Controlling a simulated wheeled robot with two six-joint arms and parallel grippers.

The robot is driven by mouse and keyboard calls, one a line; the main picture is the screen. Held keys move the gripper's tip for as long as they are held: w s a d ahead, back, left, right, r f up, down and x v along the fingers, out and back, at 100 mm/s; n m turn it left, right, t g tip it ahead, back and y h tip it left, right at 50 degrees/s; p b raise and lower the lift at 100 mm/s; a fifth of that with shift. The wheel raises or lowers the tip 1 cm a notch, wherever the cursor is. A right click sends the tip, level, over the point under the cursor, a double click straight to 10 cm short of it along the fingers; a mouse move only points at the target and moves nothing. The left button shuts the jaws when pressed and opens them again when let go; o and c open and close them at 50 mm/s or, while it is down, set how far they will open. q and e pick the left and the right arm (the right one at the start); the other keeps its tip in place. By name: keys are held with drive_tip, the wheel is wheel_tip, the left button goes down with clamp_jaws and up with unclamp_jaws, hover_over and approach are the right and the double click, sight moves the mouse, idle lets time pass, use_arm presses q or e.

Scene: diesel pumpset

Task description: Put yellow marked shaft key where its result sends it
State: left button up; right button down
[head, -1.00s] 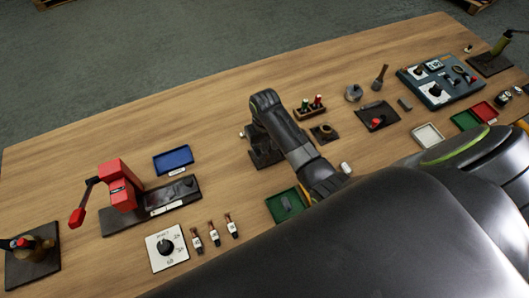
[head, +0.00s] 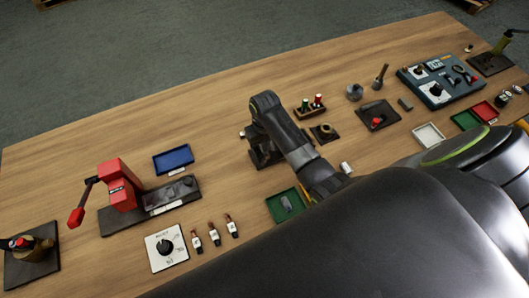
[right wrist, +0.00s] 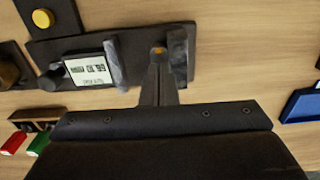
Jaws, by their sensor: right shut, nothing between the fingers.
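My right gripper (right wrist: 160,88) is shut and empty, with its fingertips over a dark bench device (right wrist: 80,48) in the right wrist view. A small yellow-orange spot (right wrist: 158,50) shows right at the fingertips; I cannot tell whether it is the mark on the shaft key. The device has a white display (right wrist: 88,70) with upside-down figures that I cannot read surely. In the head view my right arm largely covers this device (head: 262,158). A grey key-like block (head: 287,203) lies in a green tray (head: 274,213), with no yellow mark visible. My left gripper is out of view.
A blue tray (head: 173,159) and a red press-like tool (head: 118,185) stand to the left. A rack with red and green handles (head: 311,108) stands behind. A white tray (head: 429,134), another green tray (head: 465,120) and a red tray (head: 484,111) are at right.

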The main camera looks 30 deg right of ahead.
drive_tip(key=shift+f, duration=0.25)
drive_tip(key=shift+s+d+p, duration=0.1)
drive_tip(key=shift+d+p, duration=0.3)
drive_tip(key=shift+d, duration=0.35)
idle(0.4)
drive_tip(key=shift+r+p, duration=0.45)
drive_tip(key=shift+r, duration=2.6)
